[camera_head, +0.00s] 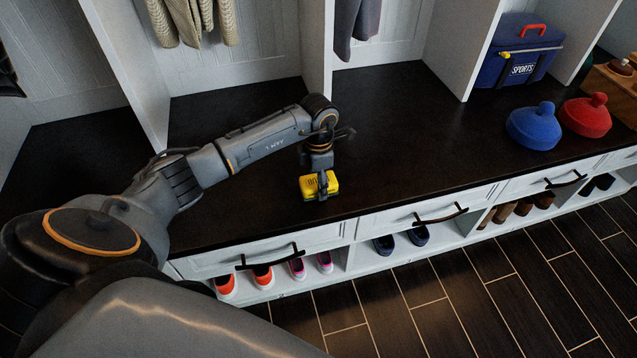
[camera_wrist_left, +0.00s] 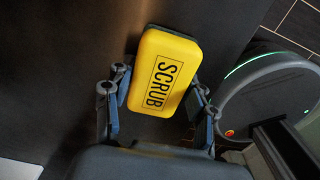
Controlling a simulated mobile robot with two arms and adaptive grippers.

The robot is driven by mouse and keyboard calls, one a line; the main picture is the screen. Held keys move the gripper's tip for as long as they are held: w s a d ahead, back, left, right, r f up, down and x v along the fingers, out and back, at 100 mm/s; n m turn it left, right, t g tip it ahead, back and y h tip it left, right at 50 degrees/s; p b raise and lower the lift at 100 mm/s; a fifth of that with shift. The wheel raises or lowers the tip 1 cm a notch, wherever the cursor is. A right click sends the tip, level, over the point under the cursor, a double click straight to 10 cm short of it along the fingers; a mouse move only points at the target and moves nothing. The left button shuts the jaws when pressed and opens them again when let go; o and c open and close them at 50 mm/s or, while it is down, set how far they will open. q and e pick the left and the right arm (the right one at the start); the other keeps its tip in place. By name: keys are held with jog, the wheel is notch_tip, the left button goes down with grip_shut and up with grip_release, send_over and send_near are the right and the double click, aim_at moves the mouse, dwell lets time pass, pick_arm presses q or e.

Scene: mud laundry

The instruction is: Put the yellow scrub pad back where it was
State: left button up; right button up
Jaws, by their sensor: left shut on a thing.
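The yellow scrub pad (camera_head: 309,187) is at the dark bench top, near its front edge, in the head view. My left gripper (camera_head: 321,184) reaches down over it and is shut on it. In the left wrist view the pad (camera_wrist_left: 163,75) shows its yellow face with the word SCRUB, between the two fingers of my left gripper (camera_wrist_left: 158,98). I cannot tell whether the pad touches the bench or hangs just above it. My right gripper is not in view.
The dark bench top (camera_head: 400,130) is clear around the pad. A blue hat (camera_head: 533,128), a red hat (camera_head: 586,117) and a blue sports bag (camera_head: 518,55) stand to the right. White dividers (camera_head: 318,45) rise behind. Drawers with handles (camera_head: 440,215) and shoes are below the front edge.

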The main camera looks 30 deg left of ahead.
pick_arm(q)
jog(key=shift+f, duration=0.2)
jog(key=o, duration=1.1)
jog(key=shift+r, duration=0.15)
